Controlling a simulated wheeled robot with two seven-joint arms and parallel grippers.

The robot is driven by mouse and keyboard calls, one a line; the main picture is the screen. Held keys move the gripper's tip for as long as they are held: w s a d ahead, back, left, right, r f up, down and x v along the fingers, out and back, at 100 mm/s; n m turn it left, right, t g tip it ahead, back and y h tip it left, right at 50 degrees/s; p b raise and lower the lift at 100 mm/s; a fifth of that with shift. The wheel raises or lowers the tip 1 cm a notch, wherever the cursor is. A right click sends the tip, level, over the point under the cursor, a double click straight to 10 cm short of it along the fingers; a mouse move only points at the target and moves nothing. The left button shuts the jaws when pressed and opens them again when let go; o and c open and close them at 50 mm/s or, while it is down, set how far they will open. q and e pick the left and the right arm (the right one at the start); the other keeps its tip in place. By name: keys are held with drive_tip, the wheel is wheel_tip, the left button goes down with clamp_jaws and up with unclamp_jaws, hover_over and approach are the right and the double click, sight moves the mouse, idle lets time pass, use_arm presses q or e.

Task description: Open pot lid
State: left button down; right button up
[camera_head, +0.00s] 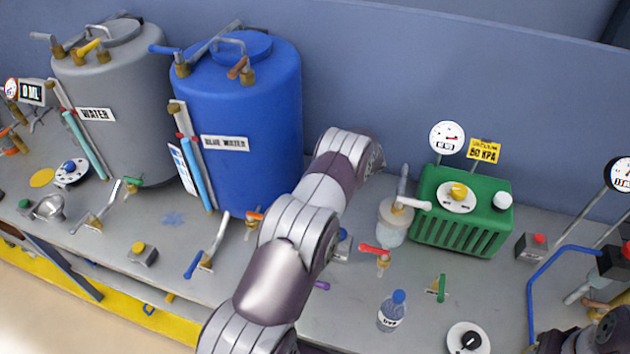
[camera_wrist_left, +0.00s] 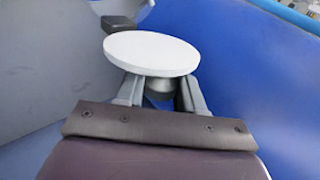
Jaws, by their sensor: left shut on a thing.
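In the left wrist view my left gripper (camera_wrist_left: 161,98) is shut on the grey stub under a white round disc (camera_wrist_left: 151,53). The disc lies tilted across the fingertips. I cannot tell whether it is the pot lid. In the head view my left arm rises through the middle and hides its own gripper. A blue tank (camera_head: 254,110) with a blue round lid (camera_head: 245,48) on top stands left of the arm. A grey tank (camera_head: 120,80) also has a top cover. Part of my right arm (camera_head: 590,333) shows at the lower right edge; its fingers are not clear.
A green ribbed box (camera_head: 465,212) stands right of my left arm, with a glass flask (camera_head: 393,228) beside it. A small bottle (camera_head: 392,311) stands near the front. Valves and levers line the bench. A blue pipe (camera_head: 532,295) stands at the right.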

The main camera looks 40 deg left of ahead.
use_arm(q)
drive_tip(key=shift+f, duration=0.1)
drive_tip(key=c, duration=0.8)
unclamp_jaws()
drive_tip(key=shift+o, duration=0.3)
drive_tip(key=b+v, duration=0.4)
drive_tip(key=v, duration=0.8)
drive_tip(key=shift+r, duration=0.2)
drive_tip(key=shift+w+d, duration=0.1)
drive_tip(key=shift+d, duration=0.05)
